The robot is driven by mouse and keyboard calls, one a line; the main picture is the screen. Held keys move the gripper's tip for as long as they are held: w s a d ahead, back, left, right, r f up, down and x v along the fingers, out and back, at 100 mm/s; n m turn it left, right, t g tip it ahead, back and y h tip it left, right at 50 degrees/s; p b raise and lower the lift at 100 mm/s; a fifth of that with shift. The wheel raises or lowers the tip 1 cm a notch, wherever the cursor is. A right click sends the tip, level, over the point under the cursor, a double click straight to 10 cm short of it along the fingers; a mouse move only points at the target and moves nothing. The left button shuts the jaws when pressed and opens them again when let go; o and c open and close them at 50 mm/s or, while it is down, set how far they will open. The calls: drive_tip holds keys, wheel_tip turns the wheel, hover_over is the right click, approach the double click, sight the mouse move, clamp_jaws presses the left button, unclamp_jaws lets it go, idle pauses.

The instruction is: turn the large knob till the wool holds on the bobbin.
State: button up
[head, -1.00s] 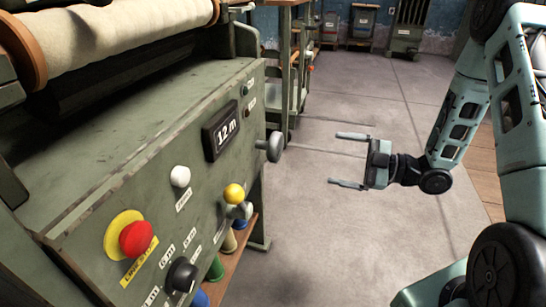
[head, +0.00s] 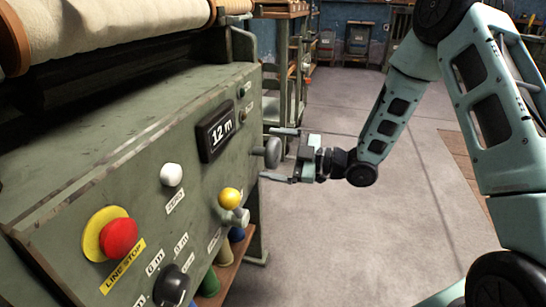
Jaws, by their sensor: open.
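A round grey knob (head: 273,152) sticks out from the right end of the green machine panel (head: 205,165). My gripper (head: 281,155) is open beside it, one finger above and one below the knob's level. I cannot tell whether either finger touches it. A black knob (head: 172,284) sits low on the panel with metre labels around it. A roll of cream wool or cloth (head: 110,28) lies on a wooden-ended roller on top. The display (head: 215,132) reads 12 m. No bobbin is clearly identified.
A red line-stop button (head: 119,238) on a yellow disc, a white button (head: 172,174) and a yellow ball knob (head: 229,198) share the panel. Coloured cones (head: 210,283) stand on a low shelf. Concrete floor (head: 340,230) is open at right.

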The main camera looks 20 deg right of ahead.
drive_tip(key=shift+w+a, duration=0.25)
drive_tip(key=shift+a, duration=0.05)
drive_tip(key=c, duration=1)
drive_tip(key=shift+r+m+p, duration=0.1)
drive_tip(key=shift+m+p, duration=0.2)
drive_tip(key=shift+p, duration=0.05)
